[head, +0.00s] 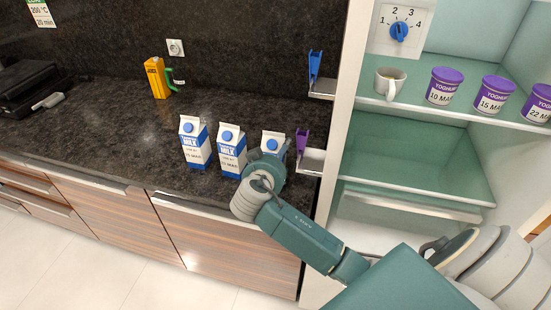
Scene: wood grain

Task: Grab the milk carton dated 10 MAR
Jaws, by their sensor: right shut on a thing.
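Three blue and white milk cartons stand upright in a row on the dark counter in the head view. The left carton (195,143) bears a date that seems to end in MAR; its first digit is hard to read. The middle carton (231,151) also has a date label, too small to read surely. The right carton (272,141) shows only its top, and its label is hidden behind my right gripper (274,158). My right gripper is shut on this right carton. My left gripper is not in view.
An orange juice carton (155,78) stands farther back on the counter. The open fridge (400,150) at right holds a mug (389,82) and purple-lidded yoghurts (444,86). Metal brackets (312,160) stick out beside the right carton. Counter space left of the cartons is clear.

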